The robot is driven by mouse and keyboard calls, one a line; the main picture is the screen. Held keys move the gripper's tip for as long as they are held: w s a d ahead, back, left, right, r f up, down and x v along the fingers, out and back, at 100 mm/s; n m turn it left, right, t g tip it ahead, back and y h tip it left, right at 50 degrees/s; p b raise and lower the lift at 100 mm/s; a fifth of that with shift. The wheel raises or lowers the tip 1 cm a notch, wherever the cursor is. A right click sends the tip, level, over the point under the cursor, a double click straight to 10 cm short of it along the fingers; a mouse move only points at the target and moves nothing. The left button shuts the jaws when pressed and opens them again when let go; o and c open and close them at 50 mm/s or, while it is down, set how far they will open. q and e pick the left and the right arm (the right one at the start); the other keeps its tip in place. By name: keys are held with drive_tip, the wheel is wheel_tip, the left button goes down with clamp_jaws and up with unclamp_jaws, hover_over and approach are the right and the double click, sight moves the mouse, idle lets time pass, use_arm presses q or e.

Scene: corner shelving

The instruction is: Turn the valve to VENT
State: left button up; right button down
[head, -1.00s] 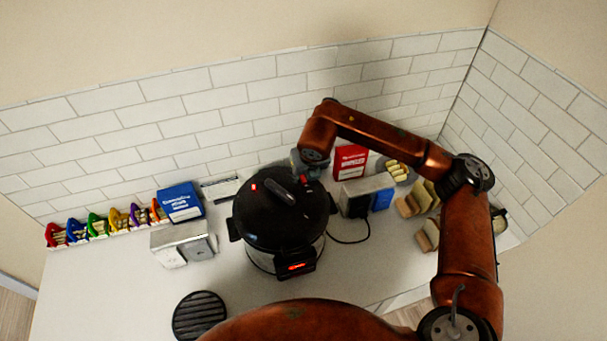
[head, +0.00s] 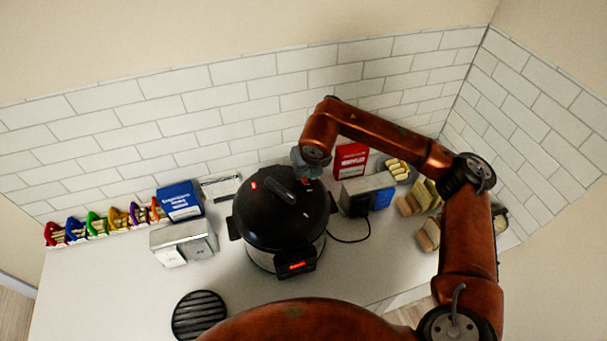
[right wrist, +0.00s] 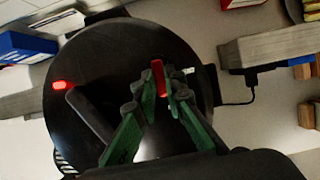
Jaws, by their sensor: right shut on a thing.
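The black pressure cooker (head: 272,222) stands on the counter, its lid closed. It also shows in the right wrist view (right wrist: 95,55). A red valve lever (right wrist: 158,76) stands near the lid's rim. My right gripper (right wrist: 157,88) has its green fingers on both sides of the lever and is shut on it. In the head view the right gripper (head: 308,172) is over the lid's back right edge, and its fingertips are mostly hidden by its own wrist. I cannot read any valve marks. My left gripper is not in view.
The lid has a black handle (head: 281,190) and a red light (head: 254,185). A grey toaster-like box (head: 366,190), a red box (head: 350,160) and bread are to the right. Napkin holders (head: 183,241), a blue box (head: 180,201) and colored packs are left. A round black trivet (head: 199,315) lies in front.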

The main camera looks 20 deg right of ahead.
drive_tip(key=shift+w+d+f+n+b, duration=0.1)
drive_tip(key=shift+d+f+n+b, duration=0.05)
drive_tip(key=shift+n+b, duration=0.45)
drive_tip(key=n+y+b, duration=0.1)
drive_tip(key=n+b, duration=0.1)
drive_tip(key=d+n+y+b, duration=0.1)
drive_tip(key=b, duration=0.1)
drive_tip(key=shift+w+n, duration=0.15)
drive_tip(key=shift+n, duration=0.25)
drive_tip(key=shift+w+d+n+g+y+b, duration=0.15)
drive_tip(key=shift+n+g+y+b, duration=0.25)
drive_tip(key=shift+n+b, duration=0.6)
drive_tip(key=shift+w+d+n+g+y, duration=0.15)
drive_tip(key=shift+n+g+y, duration=0.2)
drive_tip(key=shift+n, duration=0.95)
drive_tip(key=c, duration=2)
unclamp_jaws()
drive_tip(key=shift+r, duration=0.3)
drive_tip(key=v, duration=1.1)
drive_tip(key=shift+d+r, duration=0.1)
drive_tip(key=shift+r, duration=0.25)
